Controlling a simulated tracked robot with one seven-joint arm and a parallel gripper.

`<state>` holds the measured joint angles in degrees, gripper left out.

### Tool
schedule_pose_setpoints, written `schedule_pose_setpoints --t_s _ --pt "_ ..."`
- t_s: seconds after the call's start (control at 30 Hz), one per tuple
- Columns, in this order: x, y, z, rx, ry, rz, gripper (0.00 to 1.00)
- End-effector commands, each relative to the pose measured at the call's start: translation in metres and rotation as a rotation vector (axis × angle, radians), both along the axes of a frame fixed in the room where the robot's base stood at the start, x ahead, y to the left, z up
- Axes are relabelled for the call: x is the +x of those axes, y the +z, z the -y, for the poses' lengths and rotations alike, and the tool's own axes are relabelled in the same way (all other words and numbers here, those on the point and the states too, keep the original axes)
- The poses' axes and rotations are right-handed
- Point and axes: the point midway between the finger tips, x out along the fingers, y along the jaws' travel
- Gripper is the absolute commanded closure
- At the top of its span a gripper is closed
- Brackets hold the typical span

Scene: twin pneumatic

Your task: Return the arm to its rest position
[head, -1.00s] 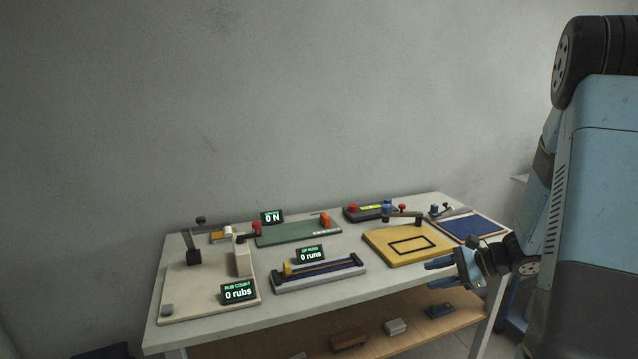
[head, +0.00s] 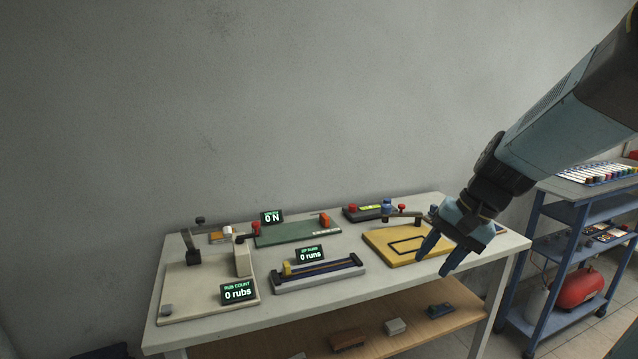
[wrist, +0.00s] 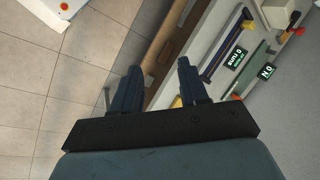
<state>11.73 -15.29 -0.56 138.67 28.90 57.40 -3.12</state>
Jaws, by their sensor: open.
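My gripper (head: 442,254) is at the right front of the table in the head view, pointing down, with its two blue fingers apart and nothing between them. My arm reaches in from the upper right. In the wrist view my gripper (wrist: 157,80) also shows open and empty, with the table's front edge and the tiled floor beyond it. The fingers overlap the right side of the yellow board (head: 385,250) in the head view; I see no clear contact.
The table (head: 400,290) carries a beige rub-count board (head: 195,305), a runs fixture (head: 320,275), a green board (head: 290,234) and a red-knobbed device (head: 365,213). Several blocks lie on the lower shelf (head: 460,322). A blue cart (head: 560,215) with a red tank (head: 578,287) stands right.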

Motion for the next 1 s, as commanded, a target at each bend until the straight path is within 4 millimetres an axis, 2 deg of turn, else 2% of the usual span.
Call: schedule_pose_setpoints --t_s 0.3,0.6,0.77,1.0 --pt "-0.046 0.039 0.002 -0.245 0.172 0.191 0.56" --pt "-0.08 0.069 0.011 -0.449 0.286 0.368 0.56" --pt "-0.089 0.077 0.014 -0.506 0.311 0.42 0.56" --pt "-0.089 0.077 0.014 -0.506 0.311 0.42 0.56"
